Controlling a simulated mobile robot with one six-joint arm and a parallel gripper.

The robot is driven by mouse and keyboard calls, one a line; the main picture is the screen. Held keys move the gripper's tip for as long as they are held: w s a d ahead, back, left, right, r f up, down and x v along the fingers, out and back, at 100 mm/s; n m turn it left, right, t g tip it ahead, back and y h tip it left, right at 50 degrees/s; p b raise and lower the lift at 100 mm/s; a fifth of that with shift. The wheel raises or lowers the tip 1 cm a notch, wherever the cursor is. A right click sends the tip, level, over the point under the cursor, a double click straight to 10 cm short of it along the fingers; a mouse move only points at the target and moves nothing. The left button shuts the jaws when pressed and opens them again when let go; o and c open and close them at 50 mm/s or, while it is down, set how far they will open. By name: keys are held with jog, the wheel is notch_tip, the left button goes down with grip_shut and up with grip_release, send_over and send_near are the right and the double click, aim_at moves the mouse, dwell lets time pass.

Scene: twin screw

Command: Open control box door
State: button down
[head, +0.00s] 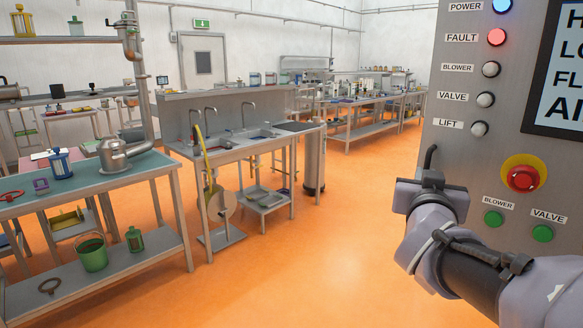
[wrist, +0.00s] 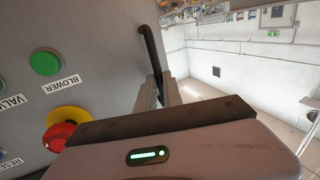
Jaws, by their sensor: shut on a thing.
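The control box door (head: 455,150) is a grey metal panel filling the right side of the head view; it also shows on the left of the wrist view (wrist: 95,45). A black bar handle (head: 430,157) stands on its left edge in the head view; it also shows in the wrist view (wrist: 151,48). My gripper (wrist: 165,92) is shut on the handle, with its fingers on either side of the bar. In the head view my gripper (head: 432,180) covers the handle's lower part. I cannot tell whether the door stands ajar.
The panel carries a red emergency button (head: 523,178) on a yellow collar, green buttons (head: 494,218), indicator lamps (head: 497,37) and a display (head: 560,85). Orange floor (head: 320,255) is open to the left. A sink bench (head: 245,140) and a worktable (head: 95,178) stand further left.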

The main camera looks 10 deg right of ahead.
jog(key=shift+d, duration=0.1)
jog(key=c, duration=1.9)
grip_release()
jog(key=o, duration=0.4)
jog(key=shift+s+d+r, duration=0.1)
jog(key=shift+s+d, duration=0.1)
jog(key=shift+s, duration=0.05)
jog(key=shift+w+a, duration=0.1)
jog(key=shift+a, duration=0.05)
jog(key=v, duration=1.7)
jog(key=shift+a+p, duration=0.15)
jog(key=shift+p, duration=0.25)
